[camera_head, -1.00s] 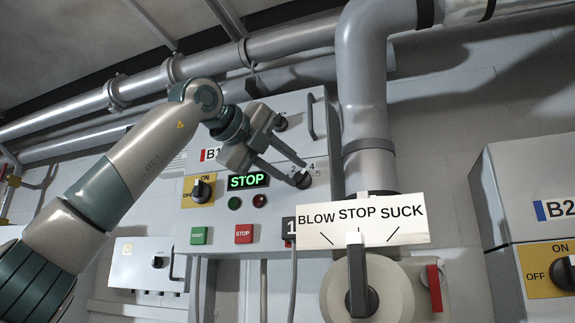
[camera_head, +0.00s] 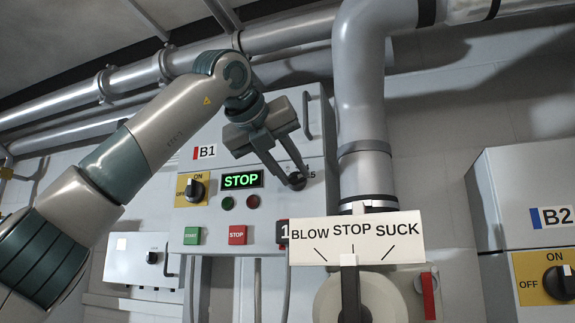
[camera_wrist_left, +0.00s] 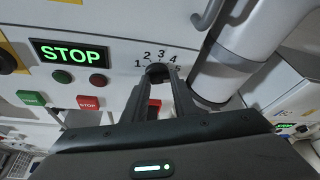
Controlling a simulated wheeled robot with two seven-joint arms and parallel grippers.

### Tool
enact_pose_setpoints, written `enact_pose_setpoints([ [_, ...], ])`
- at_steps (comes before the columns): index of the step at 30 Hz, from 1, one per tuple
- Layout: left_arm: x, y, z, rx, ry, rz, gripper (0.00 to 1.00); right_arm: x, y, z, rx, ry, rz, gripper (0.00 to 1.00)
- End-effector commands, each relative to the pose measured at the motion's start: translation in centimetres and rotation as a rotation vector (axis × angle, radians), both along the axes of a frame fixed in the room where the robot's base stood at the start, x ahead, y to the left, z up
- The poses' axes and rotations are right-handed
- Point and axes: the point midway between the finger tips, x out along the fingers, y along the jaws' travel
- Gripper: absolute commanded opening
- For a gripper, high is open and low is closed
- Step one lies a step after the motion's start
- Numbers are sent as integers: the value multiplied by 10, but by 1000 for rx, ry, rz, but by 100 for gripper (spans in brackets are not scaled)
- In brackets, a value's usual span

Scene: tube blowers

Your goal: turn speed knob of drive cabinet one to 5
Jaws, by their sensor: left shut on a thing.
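The drive cabinet B1 (camera_head: 229,219) is a grey wall box with a green lit STOP display (camera_head: 242,179). Its speed knob (camera_head: 296,182) is dark and round, right of the display. It also shows in the wrist view (camera_wrist_left: 158,71), under printed numbers 1 to 5 (camera_wrist_left: 161,53). My left gripper (camera_head: 293,174) comes in from the upper left, with its fingers on either side of the knob, shut on it. The wrist view shows both fingertips (camera_wrist_left: 157,74) at the knob. Which number the knob points to is hidden. My right gripper is not in view.
A black ON/OFF switch (camera_head: 195,190), a green button (camera_head: 193,235) and a red stop button (camera_head: 237,234) sit on the cabinet's left part. A thick vertical pipe (camera_head: 363,110) stands close at the right. The BLOW STOP SUCK sign (camera_head: 357,238) and its lever (camera_head: 350,290) stand in front.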

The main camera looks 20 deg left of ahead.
Motion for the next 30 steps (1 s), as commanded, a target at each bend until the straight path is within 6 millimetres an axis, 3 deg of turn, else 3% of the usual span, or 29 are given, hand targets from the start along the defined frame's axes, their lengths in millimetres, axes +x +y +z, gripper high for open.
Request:
enact_pose_setpoints([
  [11, 2, -2, -7, 14, 14, -2, 3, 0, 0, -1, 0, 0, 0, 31],
  [12, 2, -2, -7, 13, 14, -1, 28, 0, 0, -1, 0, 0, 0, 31],
  [14, 2, -2, -7, 13, 13, -1, 42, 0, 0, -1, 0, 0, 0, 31],
  [15, 2, -1, -6, 12, 12, 0, 44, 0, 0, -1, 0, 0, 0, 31],
  [30, -7, 1, 1, 7, 2, 1, 44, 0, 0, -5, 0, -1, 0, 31],
])
